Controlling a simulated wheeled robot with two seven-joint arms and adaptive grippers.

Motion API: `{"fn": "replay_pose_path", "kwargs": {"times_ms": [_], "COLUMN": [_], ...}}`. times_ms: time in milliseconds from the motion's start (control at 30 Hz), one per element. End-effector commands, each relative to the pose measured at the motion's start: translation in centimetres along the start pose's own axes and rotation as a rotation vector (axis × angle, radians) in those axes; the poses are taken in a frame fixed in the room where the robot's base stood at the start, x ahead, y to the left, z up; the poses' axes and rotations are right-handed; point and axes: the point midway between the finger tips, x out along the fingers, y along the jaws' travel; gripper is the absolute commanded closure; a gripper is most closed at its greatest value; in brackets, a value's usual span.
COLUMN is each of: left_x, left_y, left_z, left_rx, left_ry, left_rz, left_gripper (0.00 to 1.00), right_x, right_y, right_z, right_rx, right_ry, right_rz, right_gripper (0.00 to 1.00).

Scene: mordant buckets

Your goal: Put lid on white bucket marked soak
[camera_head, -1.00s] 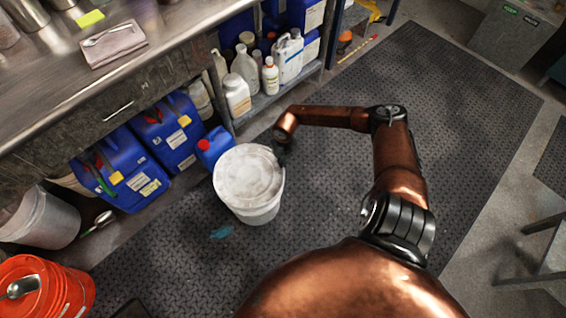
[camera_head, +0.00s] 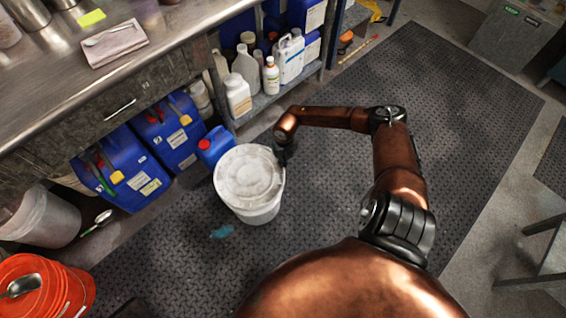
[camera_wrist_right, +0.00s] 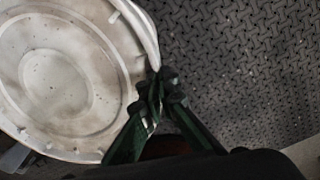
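A white round lid (camera_head: 248,175) covers the top of a white bucket (camera_head: 258,214) on the dark floor mat. I cannot tell whether the lid is pressed down all round, and no "soak" marking is readable. My right gripper (camera_head: 281,152) is at the far right edge of the lid. In the right wrist view the stained lid (camera_wrist_right: 60,85) fills the left side. There the green fingers (camera_wrist_right: 160,88) come together at its rim and appear closed on it. My left gripper is not in view.
Blue jugs (camera_head: 118,172) and a small blue can with a red cap (camera_head: 214,146) stand left of the bucket under the steel bench (camera_head: 75,75). An orange bucket (camera_head: 45,290) is at lower left. A teal scrap (camera_head: 221,231) lies on the mat (camera_head: 450,130), which is clear to the right.

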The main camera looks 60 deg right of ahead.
Motion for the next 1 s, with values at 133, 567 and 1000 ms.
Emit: {"fn": "replay_pose_path", "kwargs": {"times_ms": [133,567,1000], "left_x": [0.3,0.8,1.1], "left_y": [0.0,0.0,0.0], "left_z": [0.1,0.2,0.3], "left_rx": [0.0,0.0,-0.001], "left_ry": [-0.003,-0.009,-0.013], "left_rz": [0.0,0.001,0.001], "left_gripper": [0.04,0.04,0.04], "right_x": [0.4,1.4,2.0], "right_y": [0.0,0.0,0.0], "right_z": [0.0,0.1,0.1], "right_rx": [0.0,0.0,0.0], "right_ry": [0.0,-0.001,-0.001], "right_rz": [0.001,0.001,0.001], "right_gripper": [1.0,1.0,0.9]}}
